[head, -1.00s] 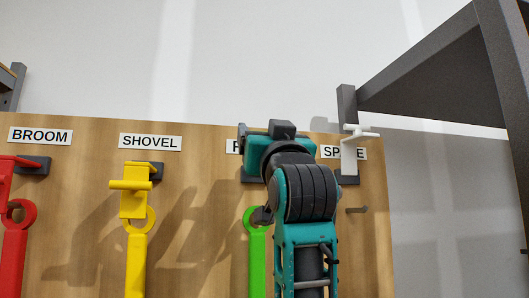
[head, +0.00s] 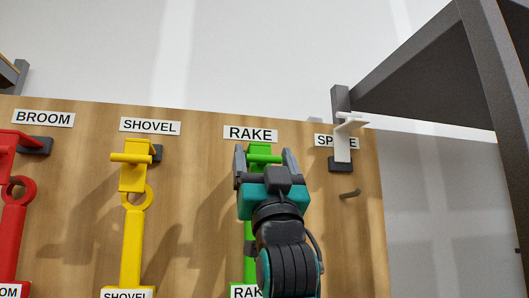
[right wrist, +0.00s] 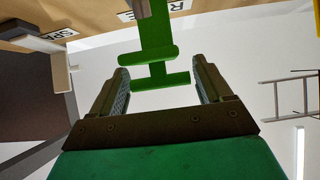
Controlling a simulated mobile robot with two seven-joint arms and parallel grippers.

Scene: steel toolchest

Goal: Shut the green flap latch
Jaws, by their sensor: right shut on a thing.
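The green flap latch (head: 261,149) is on the wooden board just below the RAKE label, with a crossbar on its flap. In the right wrist view the green latch (right wrist: 156,45) shows between the two fingertips (right wrist: 163,78). My gripper hides the lower part of the latch in the head view, so I cannot tell the flap's exact angle. A green handle (head: 249,234) hangs below, partly behind my arm. My left gripper is not in view.
A yellow latch (head: 132,178) at SHOVEL and a red latch (head: 10,140) at BROOM are to the left. A white latch (head: 342,148) sticks out close on the right, above a small hook (head: 350,193). A dark metal frame (head: 410,75) stands at the upper right.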

